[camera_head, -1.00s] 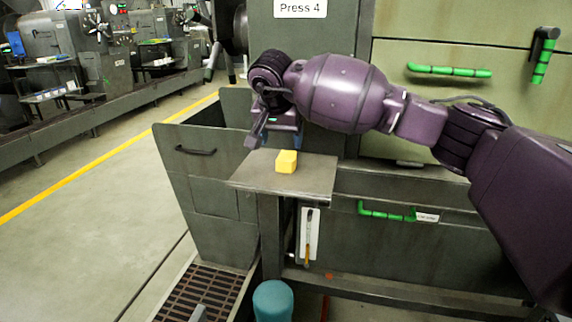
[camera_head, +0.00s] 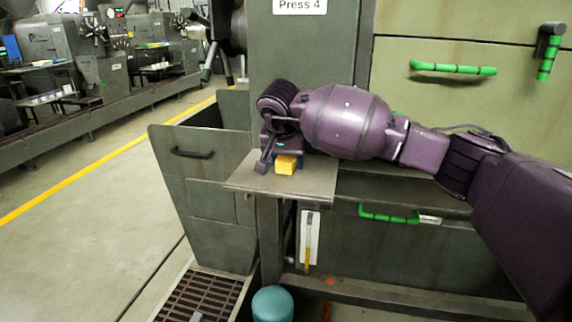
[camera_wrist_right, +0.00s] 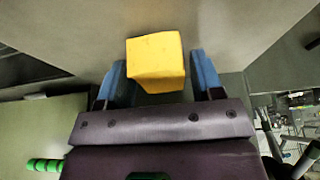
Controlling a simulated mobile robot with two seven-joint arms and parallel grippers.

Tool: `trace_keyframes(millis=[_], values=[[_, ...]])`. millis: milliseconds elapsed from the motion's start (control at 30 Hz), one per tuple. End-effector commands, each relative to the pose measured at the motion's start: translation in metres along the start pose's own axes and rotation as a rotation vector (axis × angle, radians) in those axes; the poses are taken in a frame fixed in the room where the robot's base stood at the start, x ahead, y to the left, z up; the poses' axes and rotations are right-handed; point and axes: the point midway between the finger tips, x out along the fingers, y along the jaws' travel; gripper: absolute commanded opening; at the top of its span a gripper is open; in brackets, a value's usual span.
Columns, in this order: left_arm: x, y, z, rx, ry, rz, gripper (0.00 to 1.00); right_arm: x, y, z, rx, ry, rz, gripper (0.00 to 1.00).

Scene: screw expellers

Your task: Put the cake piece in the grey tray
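The yellow block-shaped cake piece (camera_head: 286,165) sits on a flat grey plate (camera_head: 318,182) in the head view. My right gripper (camera_head: 279,160) is low over the plate, right at the cake piece. In the right wrist view the cake piece (camera_wrist_right: 156,62) is between the two blue fingers, with a visible gap on each side, so the gripper is open around it. An open-topped grey bin (camera_head: 195,165) with a dark handle stands left of the plate; I cannot tell whether it is the grey tray. My left gripper is out of view.
A press body (camera_head: 305,50) stands behind the plate, with green-handled panels (camera_head: 452,68) to the right. A teal round object (camera_head: 272,304) and a brown grating (camera_head: 200,295) are below.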

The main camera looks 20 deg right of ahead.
Motion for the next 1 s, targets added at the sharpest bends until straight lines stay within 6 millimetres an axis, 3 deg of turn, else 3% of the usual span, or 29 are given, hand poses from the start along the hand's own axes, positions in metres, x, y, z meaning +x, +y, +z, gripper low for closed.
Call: trace_keyframes(millis=[33,267,500,667,1000], values=[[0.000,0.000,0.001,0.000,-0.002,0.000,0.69,0.000,0.000,0.000,0.000,0.000,0.000,0.53],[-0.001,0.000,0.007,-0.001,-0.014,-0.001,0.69,0.000,0.000,0.000,0.000,0.000,0.000,0.18],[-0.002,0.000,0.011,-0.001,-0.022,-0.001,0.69,-0.002,0.000,-0.001,0.000,0.000,0.000,0.17],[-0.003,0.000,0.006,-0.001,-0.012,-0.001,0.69,-0.017,0.000,-0.007,0.002,0.005,-0.002,0.17],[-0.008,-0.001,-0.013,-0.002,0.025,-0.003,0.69,-0.094,0.000,-0.038,0.004,0.009,-0.006,0.17]])
